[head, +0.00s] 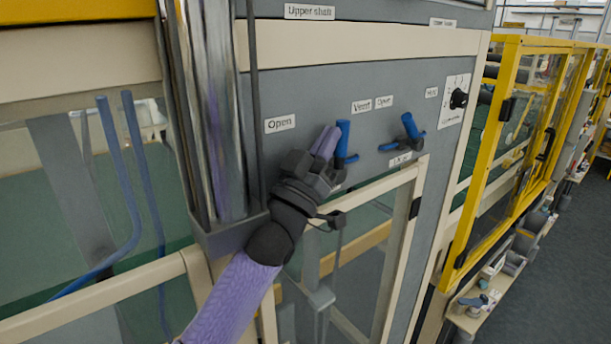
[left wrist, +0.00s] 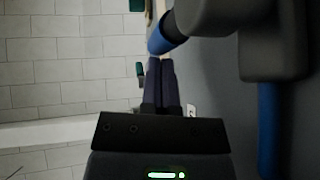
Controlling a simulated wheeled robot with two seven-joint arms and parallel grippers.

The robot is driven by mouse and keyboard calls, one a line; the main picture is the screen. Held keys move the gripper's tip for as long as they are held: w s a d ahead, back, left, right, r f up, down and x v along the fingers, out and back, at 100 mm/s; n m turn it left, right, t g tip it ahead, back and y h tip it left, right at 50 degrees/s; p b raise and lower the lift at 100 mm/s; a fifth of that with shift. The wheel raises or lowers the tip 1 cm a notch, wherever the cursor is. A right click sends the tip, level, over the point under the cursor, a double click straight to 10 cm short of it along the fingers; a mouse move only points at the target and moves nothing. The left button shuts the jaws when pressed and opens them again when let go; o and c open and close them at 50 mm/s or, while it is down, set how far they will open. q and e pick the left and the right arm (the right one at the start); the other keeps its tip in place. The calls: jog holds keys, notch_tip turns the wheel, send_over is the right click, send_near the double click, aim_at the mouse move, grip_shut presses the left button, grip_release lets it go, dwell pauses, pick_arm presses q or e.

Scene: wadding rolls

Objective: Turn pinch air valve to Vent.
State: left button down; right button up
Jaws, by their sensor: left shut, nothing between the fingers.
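A blue-handled valve (head: 343,137) is on the grey panel, between an "Open" label (head: 280,124) on its left and a "Vent" label (head: 361,106) at its upper right. Its handle points roughly upward; its hub is partly hidden by my gripper. I cannot read a name for this valve. My left gripper (head: 326,142) is shut and empty, its fingers just left of the handle. In the left wrist view its fingertips (left wrist: 160,62) are close below a blue handle end (left wrist: 163,42); whether they touch I cannot tell. My right gripper is not in view.
A second blue-handled valve (head: 409,130) is to the right, below another "Open" label (head: 383,101). A black knob (head: 458,98) is farther right. A cream-framed door (head: 400,240) is below the valves. A shiny vertical cylinder (head: 208,110) stands left of my gripper.

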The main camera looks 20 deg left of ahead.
aim_at(342, 139)
pick_arm(q)
jog(key=shift+w+d+r, duration=0.25)
jog(key=shift+w+d, duration=0.25)
jog(key=shift+w, duration=0.15)
jog(key=shift+w+d+r+p, duration=0.1)
jog(key=shift+w+d+p, duration=0.15)
jog(key=shift+w+p, duration=0.1)
jog(key=shift+w+d+r+g+p, duration=0.1)
jog(key=shift+w+d+g+p, duration=0.1)
jog(key=shift+g+p, duration=0.15)
jog(key=shift+w+d+m+g+p, duration=0.15)
jog(key=shift+w+m+g+p, duration=0.1)
jog(key=shift+m+g+p, duration=0.15)
jog(key=shift+f, duration=0.2)
jog(key=b+v, duration=0.3)
jog(key=v, duration=0.7)
jog(key=shift+b, duration=0.35)
